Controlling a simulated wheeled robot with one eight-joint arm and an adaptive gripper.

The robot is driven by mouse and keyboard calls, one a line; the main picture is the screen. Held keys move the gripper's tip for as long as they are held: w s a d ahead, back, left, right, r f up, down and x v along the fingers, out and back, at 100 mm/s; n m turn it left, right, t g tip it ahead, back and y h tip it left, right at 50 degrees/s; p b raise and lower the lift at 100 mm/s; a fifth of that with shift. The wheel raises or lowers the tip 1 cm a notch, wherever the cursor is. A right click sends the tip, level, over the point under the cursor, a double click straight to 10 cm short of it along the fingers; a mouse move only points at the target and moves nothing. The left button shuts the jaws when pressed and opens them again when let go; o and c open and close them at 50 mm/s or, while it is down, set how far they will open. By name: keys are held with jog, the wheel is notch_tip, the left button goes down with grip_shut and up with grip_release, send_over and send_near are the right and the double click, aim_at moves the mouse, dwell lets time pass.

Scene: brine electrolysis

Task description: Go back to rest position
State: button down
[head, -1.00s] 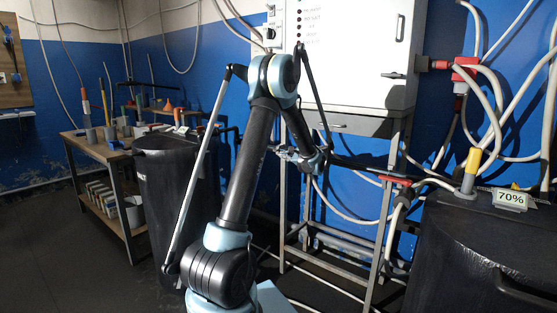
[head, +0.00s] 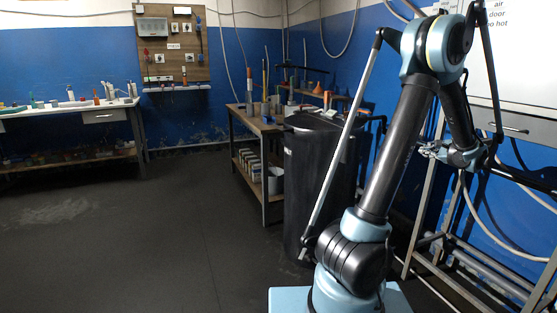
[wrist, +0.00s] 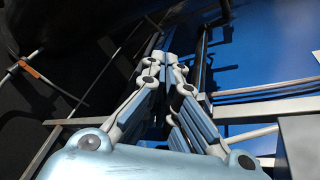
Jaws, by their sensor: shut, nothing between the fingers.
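My gripper (wrist: 166,65) is in the middle of the wrist view, its two linked fingers drawn together at the tips with nothing between them. In the head view my arm stands bent on the right, its upper part raised and its end folded down in front of the metal frame. The gripper is small and hard to make out there.
A black barrel (head: 312,190) stands left of my arm, close to it. Behind it is a wooden workbench (head: 252,122) with tools. The metal stand (head: 425,215) under the white cabinet (head: 520,75) is at right. Open dark floor (head: 120,240) lies at left.

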jog(key=s+a+r+n+g+y, duration=0.2)
jog(key=a+n+g, duration=0.5)
jog(key=a, duration=2.2)
jog(key=s+a+f+n+g+h, duration=0.1)
jog(key=s+a+f+n, duration=0.1)
jog(key=s+a+n, duration=0.35)
jog(key=s+a+f+n+g, duration=0.1)
jog(key=s+a+f+n, duration=0.1)
jog(key=s+a, duration=0.55)
jog(key=s+a+f+n+g+h, duration=0.1)
jog(key=s+f+n, duration=0.3)
jog(key=s, duration=0.5)
jog(key=s+a+f+n+g+h, duration=0.1)
jog(key=s+a+f+n+h, duration=0.2)
jog(key=s, duration=0.6)
jog(key=shift+s+a+f+n, duration=0.4)
jog(key=shift+a+f+n, duration=0.45)
jog(key=shift+f, duration=0.65)
jog(key=shift+d, duration=0.1)
